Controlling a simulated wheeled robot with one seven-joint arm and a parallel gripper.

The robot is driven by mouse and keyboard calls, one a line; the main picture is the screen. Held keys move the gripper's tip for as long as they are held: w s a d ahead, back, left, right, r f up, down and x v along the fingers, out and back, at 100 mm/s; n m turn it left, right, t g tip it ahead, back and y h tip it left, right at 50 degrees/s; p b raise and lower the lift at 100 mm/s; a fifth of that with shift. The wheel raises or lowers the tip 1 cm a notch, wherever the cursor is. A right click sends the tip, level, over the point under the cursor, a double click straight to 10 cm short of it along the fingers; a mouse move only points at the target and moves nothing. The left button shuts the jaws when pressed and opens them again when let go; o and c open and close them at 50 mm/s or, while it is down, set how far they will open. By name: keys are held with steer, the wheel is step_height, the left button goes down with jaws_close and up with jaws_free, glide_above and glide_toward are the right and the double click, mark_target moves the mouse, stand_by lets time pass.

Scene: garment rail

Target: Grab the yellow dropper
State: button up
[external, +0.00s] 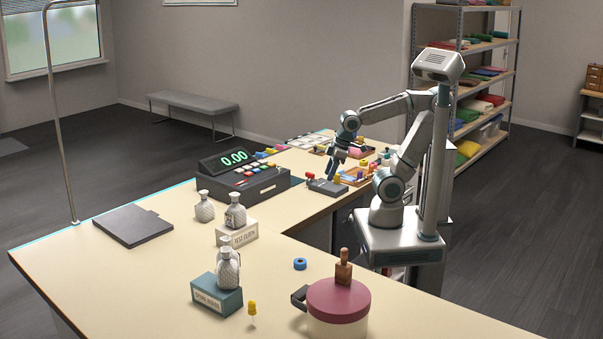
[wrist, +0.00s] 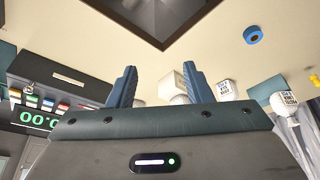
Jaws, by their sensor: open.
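The yellow dropper (external: 252,308) stands upright near the front of the counter in the external view, between a teal labelled block and a pot. In the wrist view a small yellow bit at the right edge may be part of it, but I cannot be sure. My gripper (external: 335,167) is far from it, over the back part of the counter near the small trays. In the wrist view my gripper (wrist: 161,85) has its two blue fingers apart with nothing held between them.
A maroon-lidded pot (external: 338,301) stands right of the dropper, the teal block (external: 217,297) with a bottle on the left. A blue ring (external: 300,264), more bottles, a cash register (external: 240,185) and a dark flat panel (external: 132,226) are on the counter. A metal rail post rises at left.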

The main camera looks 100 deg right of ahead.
steer(key=w+a+r+n, duration=0.1)
steer(key=w+a+r, duration=0.1)
steer(key=w+a, duration=0.15)
steer(key=w+a+r+n+b, duration=0.1)
steer(key=w+a, duration=0.1)
steer(key=w, duration=0.3)
steer(key=w+a+r+n, duration=0.1)
steer(key=w+a+r, duration=0.15)
steer(key=w, duration=0.25)
steer(key=n+g+y+b, duration=0.1)
steer(key=n+y+b, duration=0.2)
steer(key=n, duration=0.4)
glide_above(252, 301)
steer(key=s+d, duration=0.3)
steer(key=d, duration=0.1)
step_height(252, 301, down, 11)
steer(key=p+x, duration=0.1)
steer(key=x, duration=0.2)
steer(key=p+x, duration=0.1)
steer(key=x, duration=0.3)
steer(key=shift+s+a+f, duration=0.1)
steer(key=shift+a, duration=0.15)
steer(key=shift+y, duration=0.3)
steer(key=shift+p+x, duration=1.15)
steer(key=shift+x, duration=1.6)
jaws_close()
